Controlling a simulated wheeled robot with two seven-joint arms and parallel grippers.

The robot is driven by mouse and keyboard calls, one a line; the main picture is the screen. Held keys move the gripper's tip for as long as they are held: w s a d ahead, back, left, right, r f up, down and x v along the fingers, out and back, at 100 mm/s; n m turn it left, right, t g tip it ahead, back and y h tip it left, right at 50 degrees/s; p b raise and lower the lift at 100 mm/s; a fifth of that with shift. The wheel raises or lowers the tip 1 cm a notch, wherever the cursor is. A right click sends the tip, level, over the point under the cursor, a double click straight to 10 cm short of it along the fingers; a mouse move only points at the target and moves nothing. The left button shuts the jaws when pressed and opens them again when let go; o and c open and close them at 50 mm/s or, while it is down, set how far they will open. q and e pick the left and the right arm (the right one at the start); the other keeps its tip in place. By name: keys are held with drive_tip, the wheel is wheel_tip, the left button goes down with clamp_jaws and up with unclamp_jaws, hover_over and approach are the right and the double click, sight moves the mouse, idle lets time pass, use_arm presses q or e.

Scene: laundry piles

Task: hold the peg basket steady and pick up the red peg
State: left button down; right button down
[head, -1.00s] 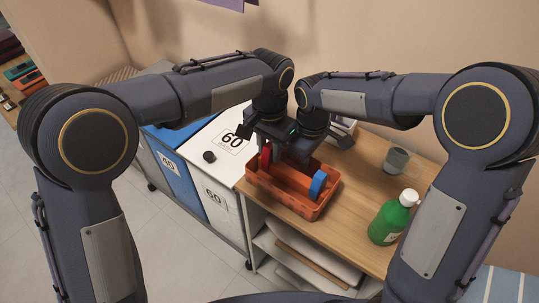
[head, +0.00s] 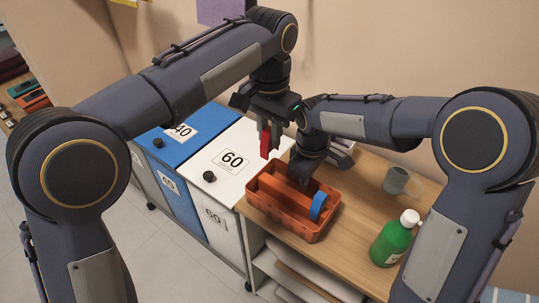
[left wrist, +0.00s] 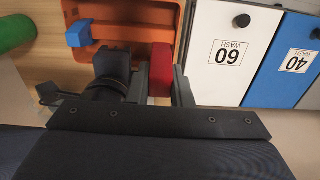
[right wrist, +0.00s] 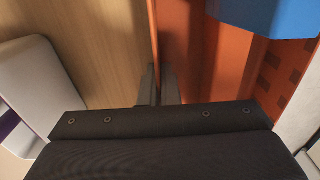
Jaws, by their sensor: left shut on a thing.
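The orange peg basket (head: 307,229) stands on the wooden table top. My left gripper (head: 268,146) is shut on the red peg (head: 265,141), holding it upright above the basket's far left end. In the left wrist view the red peg (left wrist: 160,72) sits between the fingers. My right gripper (head: 302,177) is at the basket's far long wall. In the right wrist view its fingers (right wrist: 160,86) sit on either side of the thin orange wall (right wrist: 153,30), closed on it. A blue peg (head: 319,206) remains in the basket's right part.
A green bottle (head: 394,240) and a grey mug (head: 397,181) stand on the table to the right. A white bin (head: 262,140) labelled 60 and a blue bin (head: 175,150) labelled 40 stand to the left. Bare table lies between basket and bottle.

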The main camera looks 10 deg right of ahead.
sight(269, 129)
use_arm(q)
wheel_tip(269, 129, up, 7)
idle(0.3)
use_arm(e)
drive_tip(key=c, duration=2.1)
unclamp_jaws()
drive_tip(key=o, duration=0.5)
